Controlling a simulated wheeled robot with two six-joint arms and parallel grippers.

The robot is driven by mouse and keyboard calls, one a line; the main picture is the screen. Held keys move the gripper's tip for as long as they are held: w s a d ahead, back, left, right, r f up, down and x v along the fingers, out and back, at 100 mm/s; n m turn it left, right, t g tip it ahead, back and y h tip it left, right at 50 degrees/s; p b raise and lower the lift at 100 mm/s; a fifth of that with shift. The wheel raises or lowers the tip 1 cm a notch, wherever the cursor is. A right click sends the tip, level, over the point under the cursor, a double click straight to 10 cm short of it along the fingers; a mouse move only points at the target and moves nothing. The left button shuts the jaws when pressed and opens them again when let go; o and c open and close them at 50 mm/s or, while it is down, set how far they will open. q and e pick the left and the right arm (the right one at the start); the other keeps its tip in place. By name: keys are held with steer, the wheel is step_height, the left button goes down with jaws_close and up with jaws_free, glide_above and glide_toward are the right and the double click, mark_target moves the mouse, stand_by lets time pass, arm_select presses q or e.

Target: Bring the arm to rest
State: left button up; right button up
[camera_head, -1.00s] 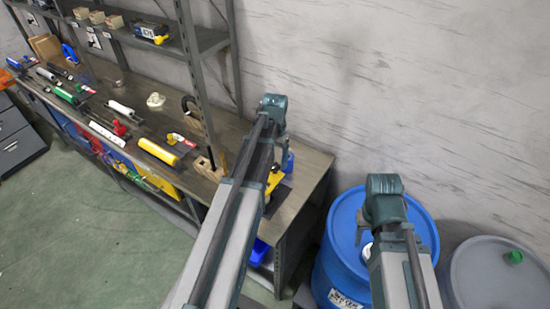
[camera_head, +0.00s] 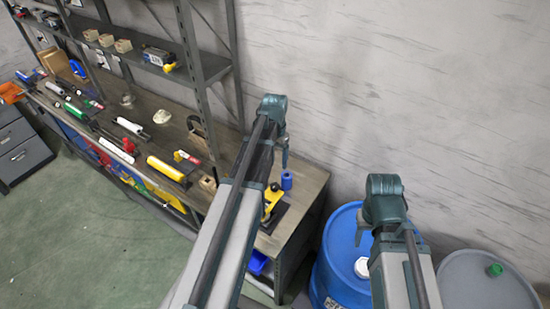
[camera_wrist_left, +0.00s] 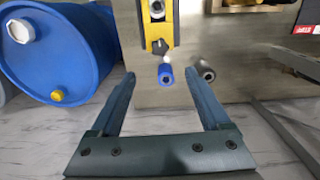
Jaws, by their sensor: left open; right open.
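My left arm reaches in from the left in the head view, with its left gripper (camera_head: 284,150) over the right end of the workbench (camera_head: 310,190). In the left wrist view the left gripper (camera_wrist_left: 160,77) is open with its fingers wide apart and nothing held. A small blue cylinder (camera_wrist_left: 165,75) shows beyond the gap between the fingers, on the bench; it also shows in the head view (camera_head: 286,180). My right gripper (camera_head: 363,225) is over the blue barrel (camera_head: 340,262) in the head view. Its fingers are mostly hidden, and I see nothing held.
A yellow tool (camera_head: 272,200) lies near the blue cylinder. Several tools lie along the bench, including a yellow tube (camera_head: 165,168). A shelf post (camera_head: 200,80) stands left of my left gripper. A grey drum (camera_head: 480,290) stands at right. Green floor (camera_head: 80,240) is clear.

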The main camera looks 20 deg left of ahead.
stand_by(0.3)
arm_select(q)
steer(key=s+d+f+m+b, duration=0.1)
steer(key=s+d+f+b, duration=0.7)
steer(key=d, duration=0.3)
steer(key=s+d+f+m+y+b, duration=0.1)
steer(key=s+d+f+b, duration=0.8)
steer(key=d, duration=0.3)
steer(key=shift+s+d, duration=0.2)
steer(key=shift+d, duration=0.05)
